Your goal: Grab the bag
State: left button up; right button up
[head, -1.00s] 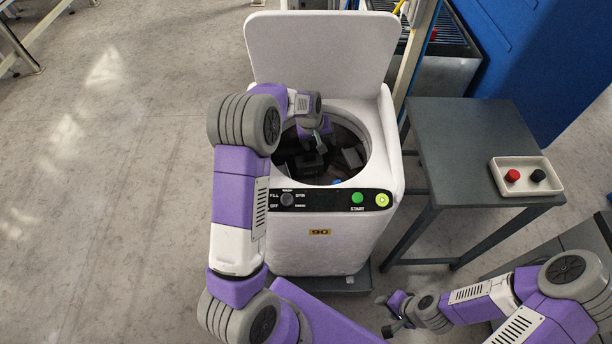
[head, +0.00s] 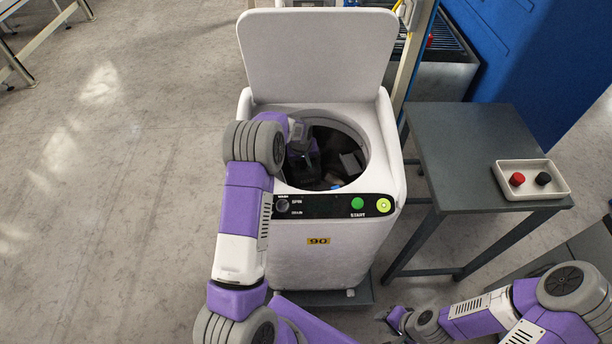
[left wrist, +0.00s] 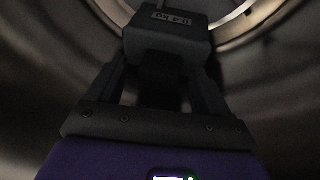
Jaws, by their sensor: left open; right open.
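My left gripper (head: 306,168) is down inside the drum of the open white washing machine (head: 312,240). In the left wrist view its two dark fingers are open, and a dark block-like item (left wrist: 166,40) with a small pale label sits at the fingertips. I cannot tell whether the fingers touch it. Nothing clearly shows as a bag; the dark item may be it. Other dark contents and a grey piece (head: 350,161) lie in the drum, partly hidden by my arm. My right gripper (head: 386,318) is open and empty at the lower middle, away from the machine.
The machine's lid (head: 318,52) stands raised behind the drum. A grey table (head: 465,150) at the right bears a white tray (head: 532,191) with a red and a black button. A blue cabinet (head: 540,60) stands behind. Floor at the left is free.

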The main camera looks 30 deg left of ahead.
pick_arm(q)
jog(key=shift+r, duration=0.1)
grip_shut()
dwell(0.3)
jog(key=shift+r, duration=0.15)
